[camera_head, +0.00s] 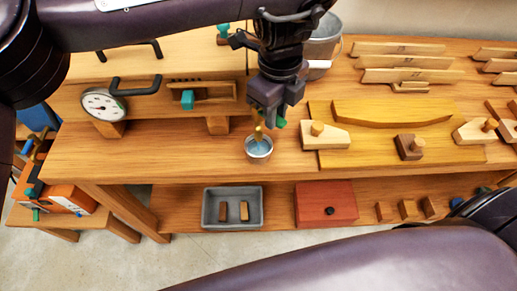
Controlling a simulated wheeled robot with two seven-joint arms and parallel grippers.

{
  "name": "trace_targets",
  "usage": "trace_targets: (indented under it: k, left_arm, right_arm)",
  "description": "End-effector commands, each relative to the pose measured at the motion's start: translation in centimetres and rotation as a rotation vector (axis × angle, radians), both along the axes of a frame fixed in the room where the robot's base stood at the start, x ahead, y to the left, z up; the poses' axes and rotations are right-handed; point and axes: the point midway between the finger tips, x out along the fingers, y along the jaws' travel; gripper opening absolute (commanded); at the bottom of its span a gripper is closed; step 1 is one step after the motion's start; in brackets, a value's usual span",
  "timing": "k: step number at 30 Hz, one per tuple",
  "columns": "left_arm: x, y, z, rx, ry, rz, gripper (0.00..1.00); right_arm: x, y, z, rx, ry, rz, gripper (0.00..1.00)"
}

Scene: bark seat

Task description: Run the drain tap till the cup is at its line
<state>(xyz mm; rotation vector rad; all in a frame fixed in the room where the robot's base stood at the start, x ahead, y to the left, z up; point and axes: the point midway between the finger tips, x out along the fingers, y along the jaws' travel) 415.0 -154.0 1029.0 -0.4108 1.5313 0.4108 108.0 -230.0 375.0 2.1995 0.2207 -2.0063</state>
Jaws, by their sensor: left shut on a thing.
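A small metal cup (259,155) stands upright near the front edge of the bench, with bluish liquid visible inside. A brass spout (258,134), apparently the drain tap, points down over the cup. My left gripper (270,117) is right above and behind the cup, its jaws shut at the tap. A green piece (280,123) shows beside the fingers; the gripper hides most of the tap. I cannot make out the cup's line or a running stream. My right gripper is out of view; only my right arm crosses the lower right.
A grey bucket (323,46) stands behind my left wrist. A round dial (103,104) is at the left. A yellow board (390,113) with wooden blocks fills the right. The lower shelf holds a grey tray (207,208) and a red box (325,204). Bench left of the cup is clear.

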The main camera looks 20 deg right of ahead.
Motion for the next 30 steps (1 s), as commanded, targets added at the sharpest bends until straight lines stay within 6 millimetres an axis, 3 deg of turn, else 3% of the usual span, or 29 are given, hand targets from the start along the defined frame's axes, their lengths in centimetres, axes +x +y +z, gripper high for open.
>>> trace_targets:
  k: [16,30]
  left_arm:
    - [0.0,0.2,0.2,0.0,0.001,-0.034,0.04]
    - [-0.2,3.3,0.3,0.0,-0.002,-0.709,0.04]
  right_arm:
    - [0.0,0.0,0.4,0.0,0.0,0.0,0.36]
    - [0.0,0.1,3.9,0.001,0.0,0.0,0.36]
